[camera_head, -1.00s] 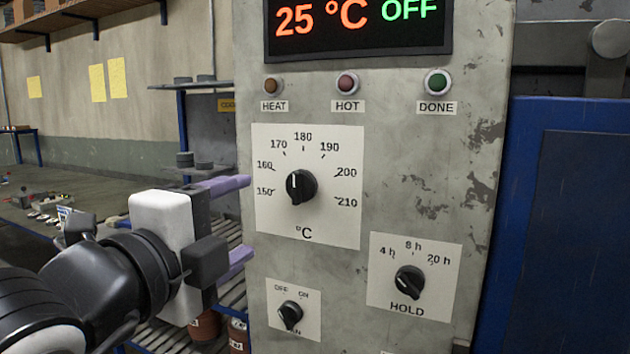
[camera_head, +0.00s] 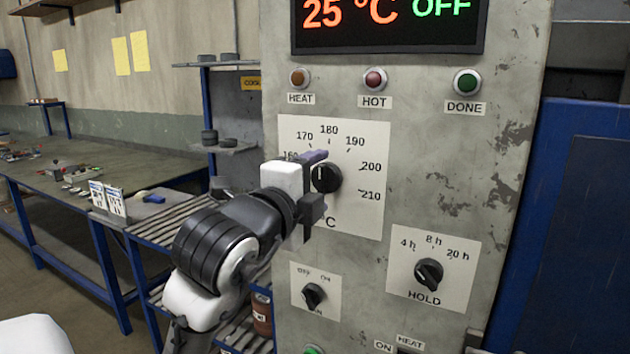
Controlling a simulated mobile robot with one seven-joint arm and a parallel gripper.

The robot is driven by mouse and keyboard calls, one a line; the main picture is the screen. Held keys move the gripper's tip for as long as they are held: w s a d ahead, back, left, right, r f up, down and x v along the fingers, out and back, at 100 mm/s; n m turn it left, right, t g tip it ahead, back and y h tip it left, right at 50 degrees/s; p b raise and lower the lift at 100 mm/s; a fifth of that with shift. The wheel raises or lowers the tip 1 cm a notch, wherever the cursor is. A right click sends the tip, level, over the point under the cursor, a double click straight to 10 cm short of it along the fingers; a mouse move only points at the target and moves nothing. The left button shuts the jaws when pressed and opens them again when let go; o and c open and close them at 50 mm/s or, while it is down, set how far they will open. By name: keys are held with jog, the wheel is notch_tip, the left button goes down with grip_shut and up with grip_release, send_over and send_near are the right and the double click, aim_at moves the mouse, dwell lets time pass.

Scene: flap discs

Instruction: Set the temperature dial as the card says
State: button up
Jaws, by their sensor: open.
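The temperature dial (camera_head: 328,178) is a black knob on a white scale plate (camera_head: 365,215) marked in °C. Its white pointer line stands roughly upright; the exact reading is hard to tell. My gripper (camera_head: 317,184) is open at the dial's left side, one purple finger above and the other finger below. I cannot tell whether either finger touches the knob. My gripper hides the lower-left scale marks. Small white cards (camera_head: 107,199) with print too small to read stand on the table at left.
The display (camera_head: 388,22) reads 25 °C and OFF. Below are HEAT, HOT and DONE lamps. The HOLD dial (camera_head: 429,273) and a small OFF/ON knob (camera_head: 313,295) sit lower on the panel. A slatted rack (camera_head: 180,232) stands behind my arm.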

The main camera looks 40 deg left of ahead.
jog(key=c, duration=1)
jog(key=shift+n, duration=0.3)
jog(key=n+b, duration=0.1)
jog(key=n, duration=0.1)
jog(key=shift+f+n, duration=0.1)
jog(key=shift+n, duration=0.2)
jog(key=n, duration=0.3)
jog(key=shift+n, duration=0.4)
jog(key=n, duration=0.6)
jog(key=shift+n+p, duration=0.3)
jog(key=shift+n, duration=0.1)
